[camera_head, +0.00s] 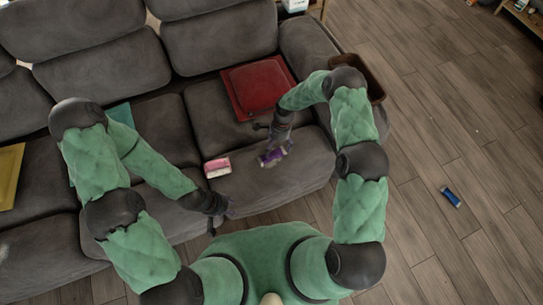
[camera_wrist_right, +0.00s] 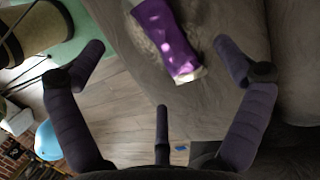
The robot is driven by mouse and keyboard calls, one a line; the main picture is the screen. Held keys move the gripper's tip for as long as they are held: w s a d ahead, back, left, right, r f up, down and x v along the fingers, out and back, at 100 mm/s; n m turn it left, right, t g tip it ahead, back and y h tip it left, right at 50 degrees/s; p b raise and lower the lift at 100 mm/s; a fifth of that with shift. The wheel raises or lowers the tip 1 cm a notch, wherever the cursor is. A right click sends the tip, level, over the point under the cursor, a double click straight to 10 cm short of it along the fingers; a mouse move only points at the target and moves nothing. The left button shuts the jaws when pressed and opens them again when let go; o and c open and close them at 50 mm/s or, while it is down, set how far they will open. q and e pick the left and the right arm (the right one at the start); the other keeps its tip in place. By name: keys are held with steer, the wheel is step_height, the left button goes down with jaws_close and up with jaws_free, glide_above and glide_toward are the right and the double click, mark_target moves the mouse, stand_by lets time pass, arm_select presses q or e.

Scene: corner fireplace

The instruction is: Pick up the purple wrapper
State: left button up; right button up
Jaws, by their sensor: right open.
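The purple wrapper (camera_head: 271,157) lies on the grey sofa seat near its front edge. My right gripper (camera_head: 281,145) is right above it in the head view and partly covers it. In the right wrist view the wrapper (camera_wrist_right: 168,38), purple with pale ends, lies beyond the spread fingers of my right gripper (camera_wrist_right: 160,70). The gripper is open with nothing between its fingers. Whether a finger touches the wrapper is not clear. My left gripper (camera_head: 216,204) hangs at the sofa's front edge, away from the wrapper; its fingers are too dark and small to read.
A pink and white box (camera_head: 217,167) lies on the seat left of the wrapper. A red cushion-like square (camera_head: 258,88) lies behind it. A teal item (camera_head: 121,114) and a yellow item (camera_head: 10,175) lie further left. A blue packet (camera_head: 451,196) lies on the open wooden floor.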

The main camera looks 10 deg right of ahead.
mark_target(273, 156)
steer(key=shift+b+x, duration=1.25)
steer(key=shift+x, duration=1.5)
steer(key=shift+d, duration=0.1)
steer(key=shift+c, duration=0.2)
steer(key=c, duration=0.8)
